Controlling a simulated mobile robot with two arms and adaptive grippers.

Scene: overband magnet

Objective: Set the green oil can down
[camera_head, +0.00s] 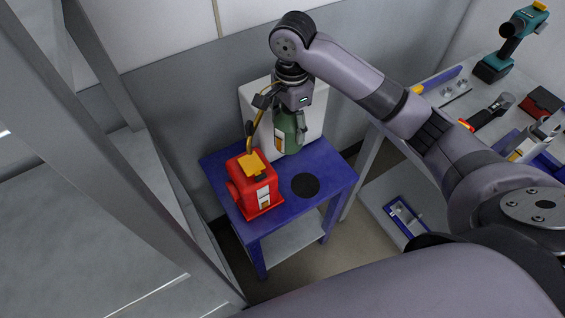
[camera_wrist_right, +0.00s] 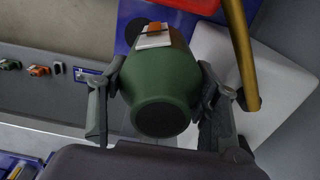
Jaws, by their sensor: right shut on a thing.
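The green oil can (camera_head: 290,133) is in my right gripper (camera_head: 282,112), over the back part of a small blue table (camera_head: 325,163). It looks roughly upright. A thin brass spout (camera_head: 256,126) curves down to its left. I cannot tell whether the can's base touches the table. In the right wrist view, the can (camera_wrist_right: 160,75) sits between the two fingers of the right gripper (camera_wrist_right: 160,100), one on each side. A round black spot (camera_head: 305,185) lies bare on the table, in front of the can. My left gripper is not in view.
A red can (camera_head: 262,190) with an orange top stands on the table's left part, close to the spout. A white panel (camera_head: 318,108) stands behind the green can. A workbench with a teal drill (camera_head: 514,40) is at right; grey shelving (camera_head: 100,190) is at left.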

